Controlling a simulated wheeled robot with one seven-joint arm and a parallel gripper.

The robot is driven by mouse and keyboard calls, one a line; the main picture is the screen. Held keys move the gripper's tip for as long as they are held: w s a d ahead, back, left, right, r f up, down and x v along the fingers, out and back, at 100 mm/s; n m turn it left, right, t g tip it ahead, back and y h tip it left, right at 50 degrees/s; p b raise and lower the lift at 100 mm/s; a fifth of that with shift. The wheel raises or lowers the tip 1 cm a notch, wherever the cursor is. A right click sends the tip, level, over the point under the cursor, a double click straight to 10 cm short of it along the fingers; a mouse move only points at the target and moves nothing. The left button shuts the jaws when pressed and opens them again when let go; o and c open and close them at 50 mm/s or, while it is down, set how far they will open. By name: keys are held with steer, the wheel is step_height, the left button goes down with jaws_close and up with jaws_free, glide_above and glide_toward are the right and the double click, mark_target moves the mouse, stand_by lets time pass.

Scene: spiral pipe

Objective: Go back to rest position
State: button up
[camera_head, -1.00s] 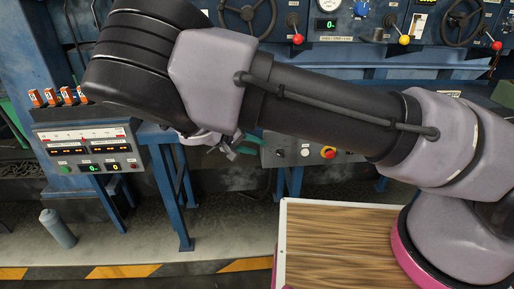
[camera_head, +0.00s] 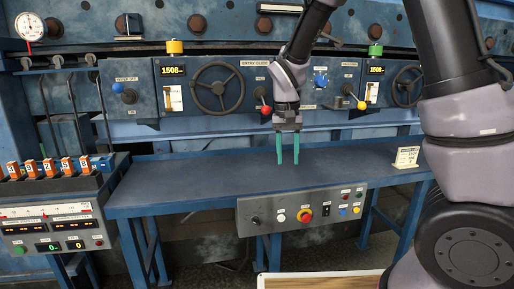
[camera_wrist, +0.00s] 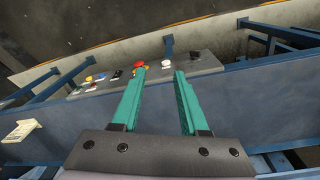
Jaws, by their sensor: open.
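My gripper (camera_head: 288,148) hangs with its teal fingers pointing down above the blue bench in the head view. The fingers are apart with nothing between them. In the wrist view my gripper (camera_wrist: 160,85) also shows open and empty, with the bench and the button panel beyond its fingertips. My arm comes down from the top right, and its larger links stand at the right of the head view.
The blue bench (camera_head: 190,180) is mostly bare, with a small white sign (camera_head: 406,156) at its right. A button panel (camera_head: 300,212) is on its front. Handwheels and coloured levers line the machine behind. A control box (camera_head: 55,225) stands at left.

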steer(key=s+d+r+m+t+y, duration=0.1)
steer(key=s+d+r+t, duration=0.2)
steer(key=s+d+r, duration=0.4)
steer(key=s+d+r+m+t+y, duration=0.1)
steer(key=s+d+r+t, duration=0.3)
steer(key=s+d+r, duration=0.4)
step_height(320, 180, up, 5)
steer(key=shift+s+d+f+m+y, duration=0.15)
steer(key=shift+d+m+y, duration=0.15)
steer(key=shift+d, duration=0.15)
